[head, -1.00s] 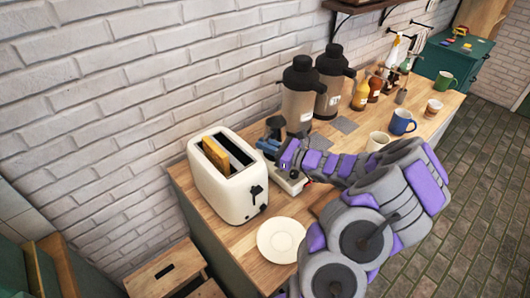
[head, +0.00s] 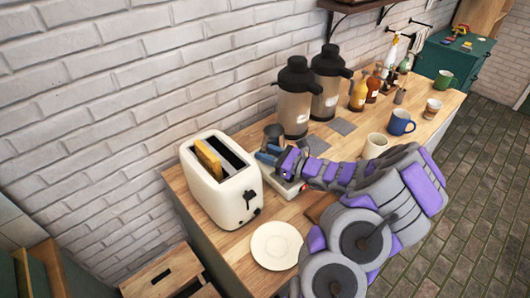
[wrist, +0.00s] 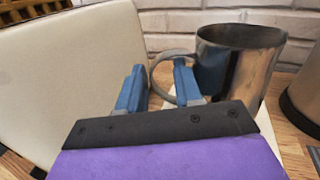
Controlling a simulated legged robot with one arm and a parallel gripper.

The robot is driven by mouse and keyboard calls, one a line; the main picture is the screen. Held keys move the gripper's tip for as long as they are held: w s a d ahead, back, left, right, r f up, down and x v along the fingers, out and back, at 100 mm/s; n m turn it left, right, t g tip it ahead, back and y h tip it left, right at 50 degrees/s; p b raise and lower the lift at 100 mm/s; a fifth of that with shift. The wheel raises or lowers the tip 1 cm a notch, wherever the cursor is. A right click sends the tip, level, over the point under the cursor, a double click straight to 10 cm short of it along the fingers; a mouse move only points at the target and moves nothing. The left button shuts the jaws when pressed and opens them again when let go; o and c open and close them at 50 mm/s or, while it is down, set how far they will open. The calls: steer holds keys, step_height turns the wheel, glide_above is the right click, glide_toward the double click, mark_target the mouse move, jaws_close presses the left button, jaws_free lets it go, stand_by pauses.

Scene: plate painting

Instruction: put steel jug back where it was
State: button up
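The steel jug (head: 273,134) stands upright between the toaster and the coffee dispensers, with its base partly hidden by my gripper. In the wrist view the jug (wrist: 240,62) is at upper right, its handle (wrist: 154,72) pointing left toward the toaster. My gripper (head: 266,154) is just in front of the jug. In the wrist view my gripper (wrist: 158,85) has its blue fingers apart, with the outer side of the handle showing in the gap between them. The right finger overlaps the handle loop; I cannot tell whether it touches. A pale surface shows below the jug.
The cream toaster (head: 222,182) with bread is close on the left. Two dispensers (head: 294,105) stand behind right. A white device (head: 285,187) lies under my wrist. A plate (head: 276,245) lies in front, and mugs (head: 375,146) stand to the right. Grey mats (head: 341,127) lie nearby.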

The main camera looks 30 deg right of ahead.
steer(key=p+v, duration=0.3)
steer(key=v, duration=0.7)
steer(key=shift+s+r, duration=0.1)
steer(key=shift+s, duration=0.3)
steer(key=shift+s+d, duration=0.25)
steer(key=shift+s, duration=0.05)
steer(key=shift+a, duration=0.45)
steer(key=shift+d, duration=0.2)
steer(key=shift+s+d, duration=0.1)
